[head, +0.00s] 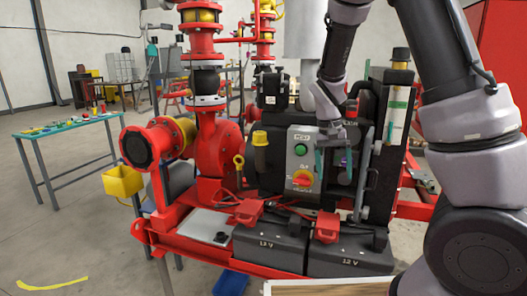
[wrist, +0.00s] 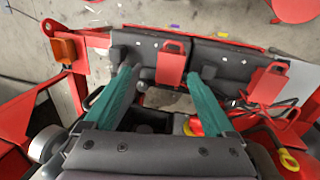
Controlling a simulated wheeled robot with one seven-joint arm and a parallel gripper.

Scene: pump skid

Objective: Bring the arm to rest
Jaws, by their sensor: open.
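My gripper (head: 336,162) is in front of the pump skid, just right of the grey control box (head: 301,160) with its green button and red-yellow knob. Its two teal fingers also show in the wrist view (wrist: 160,78), spread apart with nothing between them. It points down, above the black batteries (head: 268,247). In the wrist view, the batteries lie beyond the fingertips. My arm comes in from the right side of the head view and bends down to the gripper. I cannot tell whether the gripper touches the skid.
The red pump (head: 218,150) and its pipes stand left of the control box. Red terminal covers (head: 326,227) sit on the batteries. A dark cylinder-topped unit (head: 399,100) stands close behind the arm. A teal-topped table (head: 66,126) is at the far left, with open floor before it.

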